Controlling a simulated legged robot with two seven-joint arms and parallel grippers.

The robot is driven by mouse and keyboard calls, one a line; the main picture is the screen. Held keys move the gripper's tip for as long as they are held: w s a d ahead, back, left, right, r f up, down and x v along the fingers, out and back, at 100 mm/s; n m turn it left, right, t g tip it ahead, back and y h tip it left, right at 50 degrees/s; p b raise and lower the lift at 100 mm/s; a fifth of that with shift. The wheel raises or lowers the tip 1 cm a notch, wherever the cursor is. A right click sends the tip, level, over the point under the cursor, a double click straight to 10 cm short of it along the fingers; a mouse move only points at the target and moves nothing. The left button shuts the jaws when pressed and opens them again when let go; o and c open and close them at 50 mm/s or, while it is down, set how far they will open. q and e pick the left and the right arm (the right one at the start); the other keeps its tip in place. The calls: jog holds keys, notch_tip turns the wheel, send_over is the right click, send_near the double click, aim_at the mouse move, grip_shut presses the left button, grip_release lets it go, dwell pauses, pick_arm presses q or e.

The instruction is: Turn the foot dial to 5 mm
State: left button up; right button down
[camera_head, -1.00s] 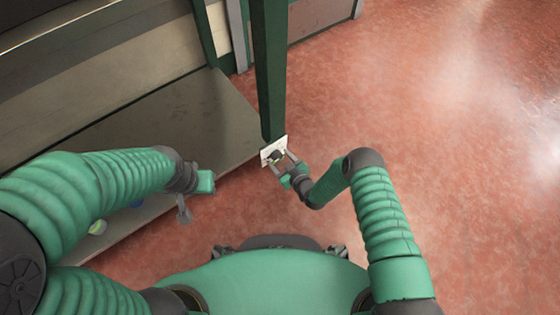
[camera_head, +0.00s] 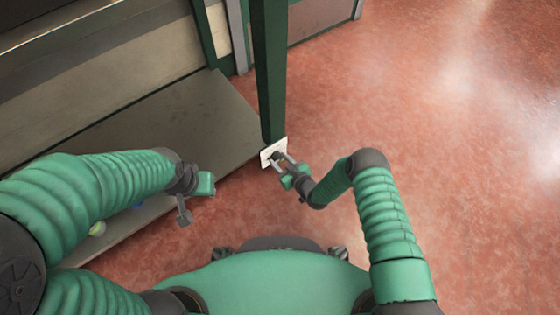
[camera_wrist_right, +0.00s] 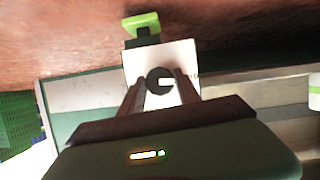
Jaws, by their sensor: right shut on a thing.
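The foot dial (camera_wrist_right: 153,80) is a dark round knob on a white plate (camera_wrist_right: 185,56). A white mark on the knob points right in the right wrist view; the plate's printing is too small to read. In the head view the plate (camera_head: 266,151) sits at the bottom of a dark green post (camera_head: 270,80). My right gripper (camera_head: 281,159) is shut on the dial, one finger on each side, as its fingers (camera_wrist_right: 160,90) in the wrist view show. My left gripper (camera_head: 190,205) hangs off to the left, away from the dial; its finger gap is unclear.
A grey shelf (camera_head: 190,120) lies left of the post, with a small yellow-green round thing (camera_head: 97,228) at its near edge, partly hidden by my left arm. Open red floor (camera_head: 450,150) spreads to the right.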

jog(key=shift+w+d+f+m+g+y+b, duration=0.1)
jog(key=shift+m+g+y+b, duration=0.25)
jog(key=shift+m+y+b, duration=0.7)
jog(key=shift+w+d+f+m+g+y+b, duration=0.15)
jog(key=shift+m+g+y+b, duration=0.3)
jog(key=shift+m+b, duration=1.05)
jog(key=shift+s+d+r+m+g+y+b, duration=0.1)
jog(key=shift+m+g+y+b, duration=0.2)
jog(key=shift+m+y+b, duration=0.75)
jog(key=shift+b, duration=0.4)
jog(key=shift+w, duration=0.1)
jog(key=c, duration=0.9)
grip_release()
jog(key=shift+o, duration=0.2)
